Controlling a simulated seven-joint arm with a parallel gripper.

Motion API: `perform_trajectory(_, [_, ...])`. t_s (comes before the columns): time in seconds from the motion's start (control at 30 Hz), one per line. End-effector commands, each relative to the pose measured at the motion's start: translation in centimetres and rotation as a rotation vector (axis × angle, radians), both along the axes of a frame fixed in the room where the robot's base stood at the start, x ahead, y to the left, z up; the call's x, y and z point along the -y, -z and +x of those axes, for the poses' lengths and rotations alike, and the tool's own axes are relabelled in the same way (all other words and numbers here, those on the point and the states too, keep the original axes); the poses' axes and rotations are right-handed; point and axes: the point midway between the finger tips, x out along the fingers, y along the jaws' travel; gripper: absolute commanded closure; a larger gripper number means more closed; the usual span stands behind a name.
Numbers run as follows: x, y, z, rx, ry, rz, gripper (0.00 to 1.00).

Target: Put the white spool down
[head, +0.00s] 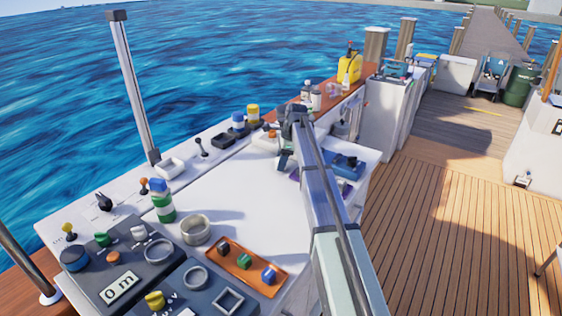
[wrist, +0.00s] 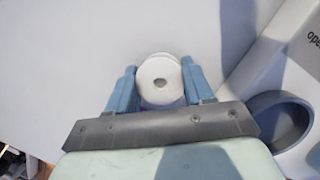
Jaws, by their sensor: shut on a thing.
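The white spool (wrist: 161,97) shows in the wrist view as a round white piece with a small dark hole in its middle. My gripper (wrist: 160,78) has its two blue fingers on either side of the spool and is shut on it. A plain pale surface lies behind the spool; I cannot tell whether the spool touches it. In the head view my gripper (head: 286,158) is over the far part of the white worktop (head: 245,185), and my arm hides much of that area. I cannot make out the spool there.
In the wrist view a blue ring-shaped holder (wrist: 281,120) stands close on the right. The worktop's middle is clear.

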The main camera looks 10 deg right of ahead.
Motion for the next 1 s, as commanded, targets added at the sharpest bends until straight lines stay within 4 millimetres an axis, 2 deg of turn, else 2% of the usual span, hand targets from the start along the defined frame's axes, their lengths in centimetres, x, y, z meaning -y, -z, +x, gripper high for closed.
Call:
perform_trajectory(0.37, [0.0, 0.32, 0.0, 0.0, 0.0, 0.0, 0.78])
perform_trajectory(0.4, [0.0, 0.31, 0.0, 0.0, 0.0, 0.0, 0.46])
perform_trajectory(0.6, [0.0, 0.29, 0.01, 0.0, 0.0, 0.0, 0.27])
perform_trajectory(0.67, [0.0, 0.29, 0.0, 0.0, 0.0, 0.0, 0.23])
perform_trajectory(1.0, [0.1, -0.34, 0.03, 0.001, 0.0, 0.0, 0.23])
